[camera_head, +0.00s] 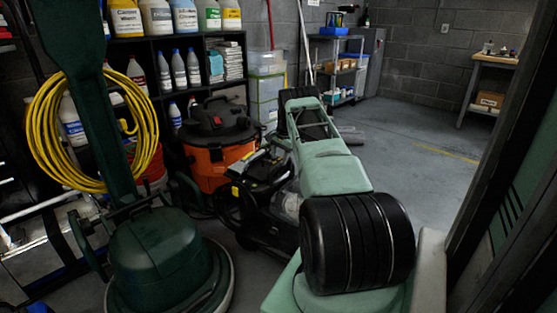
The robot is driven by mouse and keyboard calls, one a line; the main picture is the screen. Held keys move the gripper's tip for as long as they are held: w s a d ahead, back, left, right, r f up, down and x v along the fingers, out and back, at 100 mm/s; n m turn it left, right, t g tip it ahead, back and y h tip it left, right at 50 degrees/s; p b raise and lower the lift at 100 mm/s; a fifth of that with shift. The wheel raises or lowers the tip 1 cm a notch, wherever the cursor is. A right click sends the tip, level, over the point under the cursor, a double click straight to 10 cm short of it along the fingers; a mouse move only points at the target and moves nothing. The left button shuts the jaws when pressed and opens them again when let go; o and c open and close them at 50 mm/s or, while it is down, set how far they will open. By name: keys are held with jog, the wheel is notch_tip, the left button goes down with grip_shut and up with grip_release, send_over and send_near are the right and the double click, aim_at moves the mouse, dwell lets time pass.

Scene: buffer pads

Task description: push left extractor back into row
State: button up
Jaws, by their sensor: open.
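A black extractor (262,214) with a small yellow label and a clear dome stands on the floor near the middle, partly covered by my arm. No second extractor can be made out, so I cannot tell whether this is the left one of a row. My pale green arm rises from the lower right and reaches away over the extractor's right side. My gripper cannot be made out; the far end of the arm is hidden behind its own links or lost among dark parts. Whether anything touches the extractor cannot be told.
A dark green floor buffer (160,262) stands close at the left. An orange vacuum (212,155) stands behind the extractor, before a black shelf (180,40) of bottles. A yellow cord coil (38,130) hangs at left. Open floor (400,150) lies at right, beside a dark frame (500,140).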

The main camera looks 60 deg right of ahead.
notch_tip(320, 180, up, 15)
jog(key=s+p, duration=0.3)
jog(key=shift+a+r+p, duration=0.15)
jog(key=shift+p, duration=0.2)
jog(key=shift+w, duration=0.1)
